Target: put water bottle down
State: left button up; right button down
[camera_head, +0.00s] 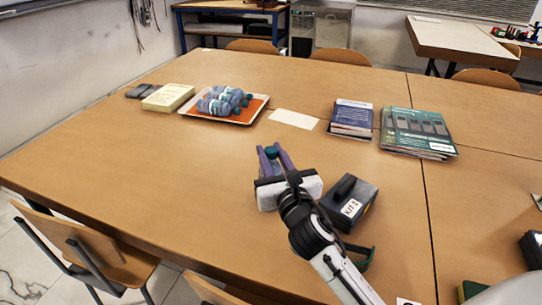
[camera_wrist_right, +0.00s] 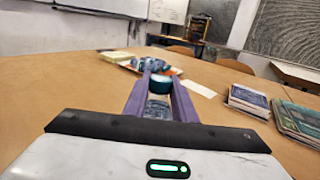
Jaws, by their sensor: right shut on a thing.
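My right gripper (camera_head: 269,150) reaches over the middle of the table (camera_head: 235,155), its purple fingers shut on a water bottle (camera_head: 271,153). In the right wrist view the bottle's teal cap and clear body (camera_wrist_right: 158,105) show between the fingers (camera_wrist_right: 159,88). The bottle looks roughly upright; I cannot tell whether its base touches the table. My left gripper is not in view.
A white card (camera_head: 293,118) lies beyond the gripper. A dark KIT 3 case (camera_head: 355,205) is close to its right. Books (camera_head: 351,118) and green magazines (camera_head: 418,133) lie farther right. A cream box (camera_head: 168,97) is at far left. The table left of the gripper is clear.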

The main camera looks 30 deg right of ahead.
jog(key=c, duration=1.9)
grip_release()
jog(key=shift+f, duration=0.15)
jog(key=o, duration=0.4)
jog(key=shift+o, duration=0.2)
jog(key=shift+s, duration=0.2)
jog(key=v, duration=1.1)
jog(key=shift+s+r+b, duration=0.2)
jog(key=shift+s+b, duration=0.05)
jog(key=shift+b, duration=0.2)
jog(key=shift+a, duration=0.1)
